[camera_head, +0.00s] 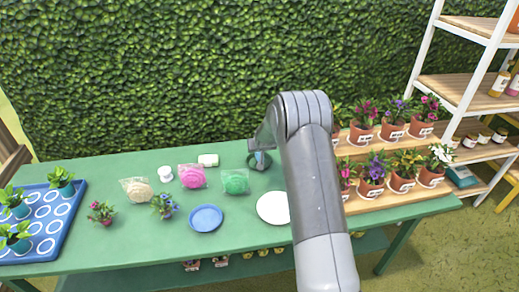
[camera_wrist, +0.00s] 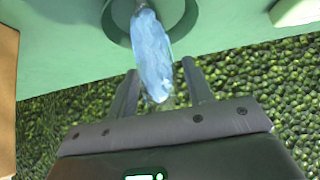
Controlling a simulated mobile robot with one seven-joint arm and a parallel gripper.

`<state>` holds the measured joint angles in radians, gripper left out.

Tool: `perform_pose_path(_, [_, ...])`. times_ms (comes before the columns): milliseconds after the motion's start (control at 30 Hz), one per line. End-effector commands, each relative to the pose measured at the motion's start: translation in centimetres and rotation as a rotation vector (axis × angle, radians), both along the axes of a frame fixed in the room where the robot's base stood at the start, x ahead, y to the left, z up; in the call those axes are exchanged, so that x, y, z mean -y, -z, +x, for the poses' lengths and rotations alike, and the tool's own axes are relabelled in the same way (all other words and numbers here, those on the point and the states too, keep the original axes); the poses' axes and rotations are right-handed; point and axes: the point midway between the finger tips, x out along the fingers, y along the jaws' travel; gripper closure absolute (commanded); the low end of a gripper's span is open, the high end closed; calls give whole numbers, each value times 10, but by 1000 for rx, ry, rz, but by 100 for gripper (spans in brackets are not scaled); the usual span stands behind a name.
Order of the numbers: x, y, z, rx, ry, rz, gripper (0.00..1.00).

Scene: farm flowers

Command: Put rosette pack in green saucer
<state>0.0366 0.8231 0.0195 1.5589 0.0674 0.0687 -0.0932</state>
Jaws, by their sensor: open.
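A light blue see-through pack, seemingly the rosette pack (camera_wrist: 152,52), stands on edge at the dark green saucer (camera_wrist: 182,22) in the wrist view. One end of it overlaps the inside of the saucer; the other reaches between my fingers. My gripper (camera_wrist: 161,88) is open around that end. I cannot tell whether a finger touches it. In the head view the green saucer (camera_head: 250,164) is at the table's back, partly hidden by my arm, with a little of the blue pack (camera_head: 261,157) showing at my gripper.
Beige (camera_head: 137,190), pink (camera_head: 191,176) and green (camera_head: 235,181) packs lie to the left. A blue plate (camera_head: 206,218) and a white plate (camera_head: 272,208) are in front. Potted flowers (camera_head: 372,172) stand on wooden steps to the right.

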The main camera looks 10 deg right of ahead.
Motion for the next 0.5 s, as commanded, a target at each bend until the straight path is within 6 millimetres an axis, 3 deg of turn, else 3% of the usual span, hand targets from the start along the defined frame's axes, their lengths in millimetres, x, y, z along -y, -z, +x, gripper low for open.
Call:
perform_pose_path(267, [0,-13,0,3,0,0,53])
perform_pose_path(500, [0,-41,-24,3,0,0,53])
